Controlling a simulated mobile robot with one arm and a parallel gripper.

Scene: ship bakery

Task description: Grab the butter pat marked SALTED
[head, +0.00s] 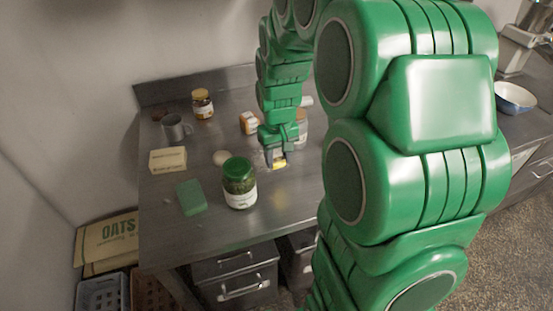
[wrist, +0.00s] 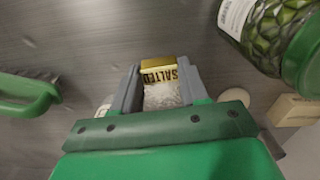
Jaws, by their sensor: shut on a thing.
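In the head view the small yellow pat (head: 280,163) shows at the tip of my gripper (head: 275,158), low over the steel counter. I cannot tell whether the pat touches the counter. The fingers hide part of it there.
A green-lidded jar (head: 239,185) stands close in front of my gripper. A pale round thing (head: 222,157), a green block-like thing (head: 191,197), a butter-coloured block (head: 168,161), a metal mug (head: 174,128) and an amber jar (head: 202,104) stand leftward on the counter.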

